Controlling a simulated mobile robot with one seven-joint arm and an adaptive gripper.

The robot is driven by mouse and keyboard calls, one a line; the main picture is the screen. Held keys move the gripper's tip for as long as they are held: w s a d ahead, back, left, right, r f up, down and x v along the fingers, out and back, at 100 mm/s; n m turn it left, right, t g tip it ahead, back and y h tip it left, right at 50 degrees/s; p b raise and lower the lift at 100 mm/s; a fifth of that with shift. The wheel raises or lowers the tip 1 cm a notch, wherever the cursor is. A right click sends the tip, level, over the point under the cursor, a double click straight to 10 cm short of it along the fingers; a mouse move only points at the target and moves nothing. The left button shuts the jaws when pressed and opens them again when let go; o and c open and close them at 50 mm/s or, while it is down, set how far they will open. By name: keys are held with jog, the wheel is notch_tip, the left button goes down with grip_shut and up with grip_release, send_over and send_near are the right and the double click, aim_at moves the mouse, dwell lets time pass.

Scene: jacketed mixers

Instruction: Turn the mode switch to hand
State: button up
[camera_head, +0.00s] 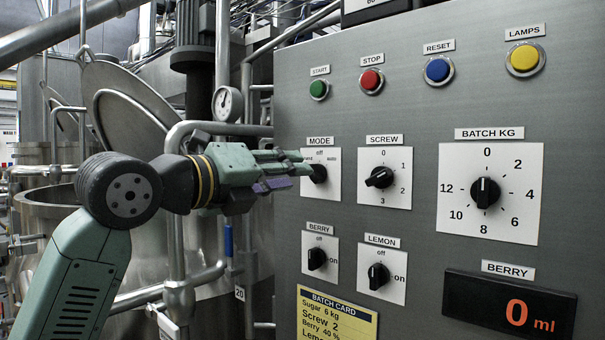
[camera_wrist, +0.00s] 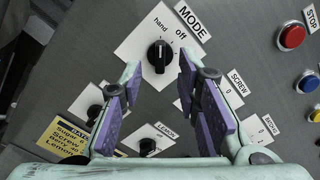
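The mode switch (camera_wrist: 160,56) is a black knob on a white plate with "hand" and "off" printed on it. In the wrist view its white line points roughly up the picture, toward the "hand" side. In the head view the knob (camera_head: 318,174) is partly covered by my fingers, and its setting is hard to tell there. My gripper (camera_head: 298,164) comes from the left, close to the panel. In the wrist view my gripper (camera_wrist: 160,72) is open, with one fingertip on each side of the knob and visible gaps between. I cannot tell how deep the tips reach.
The screw knob (camera_head: 379,177) is right of the mode switch, with the berry knob (camera_head: 317,258) and lemon knob (camera_head: 378,276) below. Start (camera_head: 319,89) and stop (camera_head: 371,81) buttons sit above. Pipes and a gauge (camera_head: 227,103) stand left of the panel.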

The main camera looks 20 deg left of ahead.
jog(key=v, duration=0.6)
jog(key=shift+s, duration=0.4)
